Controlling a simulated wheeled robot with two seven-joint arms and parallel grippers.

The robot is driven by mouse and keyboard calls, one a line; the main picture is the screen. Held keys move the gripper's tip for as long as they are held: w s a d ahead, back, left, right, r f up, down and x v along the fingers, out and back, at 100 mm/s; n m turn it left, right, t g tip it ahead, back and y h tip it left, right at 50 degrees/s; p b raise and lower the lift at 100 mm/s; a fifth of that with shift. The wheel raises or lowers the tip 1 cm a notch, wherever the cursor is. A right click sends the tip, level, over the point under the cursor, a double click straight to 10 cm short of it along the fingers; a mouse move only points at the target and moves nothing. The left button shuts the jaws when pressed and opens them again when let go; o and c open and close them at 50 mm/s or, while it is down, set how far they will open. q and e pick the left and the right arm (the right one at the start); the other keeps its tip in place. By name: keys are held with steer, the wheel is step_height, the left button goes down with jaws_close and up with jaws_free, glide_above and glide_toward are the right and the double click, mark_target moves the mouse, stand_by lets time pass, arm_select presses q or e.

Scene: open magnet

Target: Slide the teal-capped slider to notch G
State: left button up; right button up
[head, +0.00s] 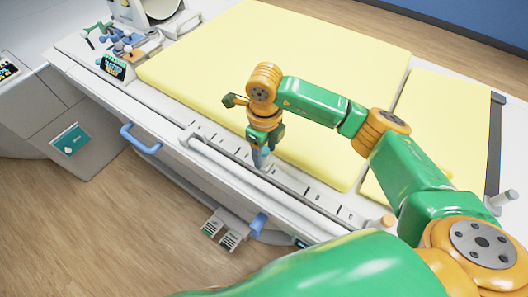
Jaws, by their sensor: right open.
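My right gripper (259,157) points down over the lettered rail (334,207) along the front edge of the table, its jaws open. No teal-capped slider can be made out; the gripper hides part of the rail where its fingertips are. Letters that look like B and C show on the rail to the right of the gripper. Marks to the left are too small to read, so notch G cannot be picked out. My left gripper is not in view.
Yellow pads (290,50) cover the table behind the rail. A white bar (235,168) runs along its front. A blue handle (141,140) and a blue lever (258,224) stick out in front. A tan-capped knob (387,222) stands near the right end. Small tools lie at the far left.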

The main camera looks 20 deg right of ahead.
steer(key=shift+w+d+f, duration=0.1)
steer(key=shift+w+f, duration=0.05)
steer(key=shift+f, duration=0.55)
steer(key=shift+w+f, duration=0.1)
steer(key=shift+f, duration=0.6)
steer(key=shift+s+r, duration=0.1)
jaws_close()
